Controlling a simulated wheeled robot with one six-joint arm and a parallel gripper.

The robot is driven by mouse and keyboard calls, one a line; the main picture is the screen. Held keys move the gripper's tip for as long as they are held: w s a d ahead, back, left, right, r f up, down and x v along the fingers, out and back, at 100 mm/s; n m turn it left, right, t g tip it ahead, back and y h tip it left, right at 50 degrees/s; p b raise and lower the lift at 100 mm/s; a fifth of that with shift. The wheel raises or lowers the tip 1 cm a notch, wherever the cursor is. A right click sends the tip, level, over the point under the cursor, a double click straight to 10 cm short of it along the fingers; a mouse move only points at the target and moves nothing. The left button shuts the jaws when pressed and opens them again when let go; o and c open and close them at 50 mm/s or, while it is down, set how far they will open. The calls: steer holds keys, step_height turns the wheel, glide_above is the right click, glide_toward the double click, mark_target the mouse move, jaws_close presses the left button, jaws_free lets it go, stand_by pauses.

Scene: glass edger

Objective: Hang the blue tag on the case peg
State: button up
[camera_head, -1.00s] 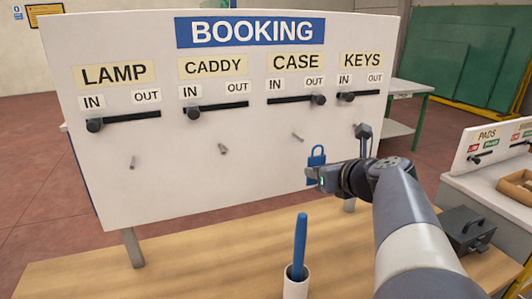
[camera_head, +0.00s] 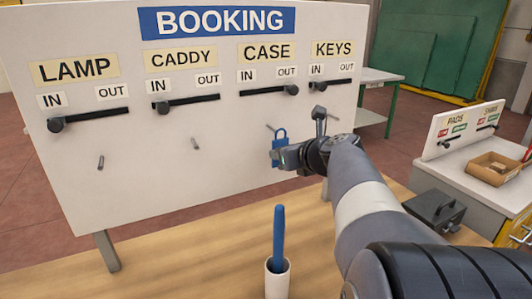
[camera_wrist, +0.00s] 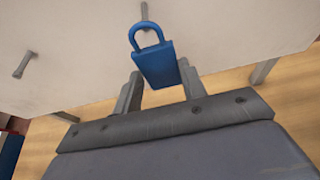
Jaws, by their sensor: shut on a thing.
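The blue tag (camera_head: 278,152), padlock-shaped with a loop on top, is held upright in front of the white board. It also shows in the wrist view (camera_wrist: 158,64). My gripper (camera_head: 284,157) is shut on the tag's body, its fingers on both sides (camera_wrist: 160,80). The case peg (camera_head: 269,127) sticks out of the board just up and left of the loop. In the wrist view a peg (camera_wrist: 144,10) overlaps the top of the loop. I cannot tell whether it passes through the loop.
The caddy peg (camera_head: 195,143) and lamp peg (camera_head: 100,162) are bare. The case slider knob (camera_head: 292,90) is at OUT; the other knobs are at IN. A white cup (camera_head: 277,279) with a blue stick stands below on the wooden table (camera_head: 170,265).

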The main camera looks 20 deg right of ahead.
steer(key=shift+w+a+f, duration=0.1)
steer(key=shift+w+f, duration=0.05)
steer(key=shift+w, duration=1.05)
steer(key=shift+w+f, duration=0.15)
steer(key=shift+w, duration=1)
steer(key=o, duration=1.1)
steer(key=v, duration=1)
steer(key=shift+s+r, duration=0.15)
steer(key=shift+s, duration=0.15)
